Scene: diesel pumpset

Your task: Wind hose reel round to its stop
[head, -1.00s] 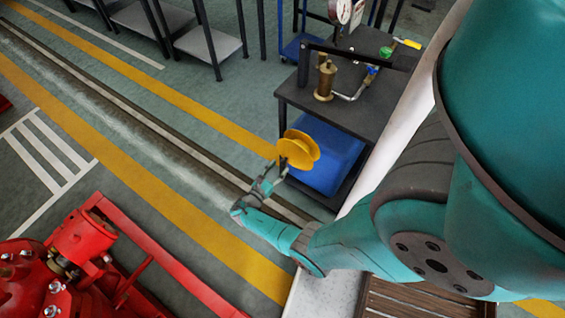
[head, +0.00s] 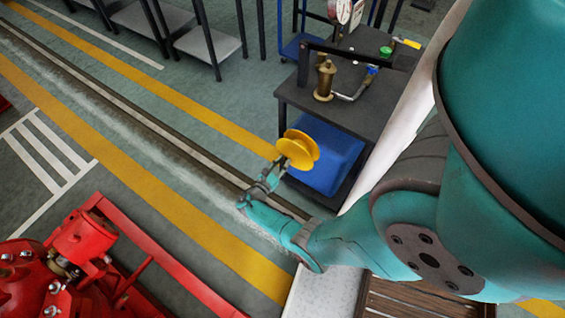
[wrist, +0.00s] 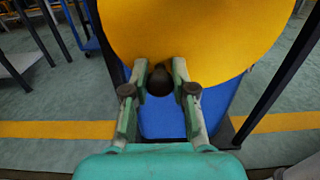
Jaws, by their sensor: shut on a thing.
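The hose reel (head: 298,149) is a yellow spool at the side of a dark cart, in front of a blue panel. In the wrist view the yellow reel (wrist: 195,35) fills the upper middle. My gripper (head: 278,166) reaches up to the reel from below. In the wrist view my gripper (wrist: 160,76) has its two fingers on either side of a dark round knob (wrist: 160,82) at the reel's lower edge, and it is shut on this knob. The rest of the knob and the reel's mount are hidden.
The cart (head: 330,105) carries a brass fitting (head: 325,80), a gauge (head: 341,11) and a green-and-yellow valve (head: 386,53). Red machinery (head: 85,240) stands at the lower left. The striped floor between is clear.

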